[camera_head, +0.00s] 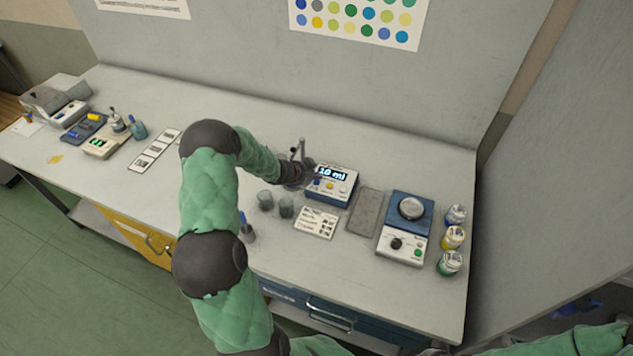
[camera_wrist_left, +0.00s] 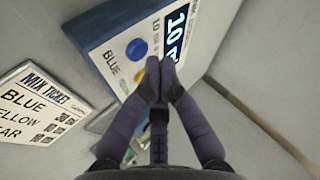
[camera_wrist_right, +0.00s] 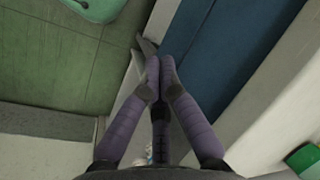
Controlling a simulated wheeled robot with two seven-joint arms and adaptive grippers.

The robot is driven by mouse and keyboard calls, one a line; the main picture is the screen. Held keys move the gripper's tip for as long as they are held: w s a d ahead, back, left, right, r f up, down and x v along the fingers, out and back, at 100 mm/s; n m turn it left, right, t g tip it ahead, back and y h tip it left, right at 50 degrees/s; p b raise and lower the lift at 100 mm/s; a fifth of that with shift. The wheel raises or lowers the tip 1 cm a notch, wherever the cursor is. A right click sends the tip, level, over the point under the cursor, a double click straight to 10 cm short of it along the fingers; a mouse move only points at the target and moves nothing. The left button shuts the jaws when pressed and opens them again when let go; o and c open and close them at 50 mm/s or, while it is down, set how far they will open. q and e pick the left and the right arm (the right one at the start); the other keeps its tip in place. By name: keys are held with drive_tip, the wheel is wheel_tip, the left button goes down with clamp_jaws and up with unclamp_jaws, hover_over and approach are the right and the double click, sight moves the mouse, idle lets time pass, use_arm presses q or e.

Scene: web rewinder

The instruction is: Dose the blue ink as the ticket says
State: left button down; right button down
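The blue-and-white doser (camera_head: 331,184) stands at the middle of the bench, its display reading 10 ml. In the left wrist view its blue button (camera_wrist_left: 137,49) sits beside the word BLUE. My left gripper (camera_head: 299,158) is over the doser; its fingertips (camera_wrist_left: 160,77) are together and empty, close to the buttons. Contact cannot be told. The mix ticket (camera_head: 316,222) lies in front of the doser, listing BLUE and YELLOW among its lines; its amounts are not clearly legible. My right gripper (camera_wrist_right: 160,78) is shut and empty near a blue drawer front, outside the head view.
Two glass beakers (camera_head: 276,204) stand left of the ticket. A grey mat (camera_head: 366,211), a scale-like blue device (camera_head: 405,228) and several capped jars (camera_head: 453,238) are to the right. A strip of cards (camera_head: 155,150) lies left of my left arm.

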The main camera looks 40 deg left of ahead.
sight(315, 183)
use_arm(q)
drive_tip(key=shift+f, duration=0.35)
drive_tip(key=shift+f+b, duration=0.3)
drive_tip(key=shift+f, duration=0.05)
idle(0.6)
drive_tip(key=shift+r, duration=0.15)
drive_tip(key=shift+r+p, duration=0.65)
drive_tip(key=shift+p, duration=0.2)
wheel_tip(315, 183, up, 5)
drive_tip(key=p, duration=0.5)
drive_tip(key=shift+r, duration=0.1)
idle(0.8)
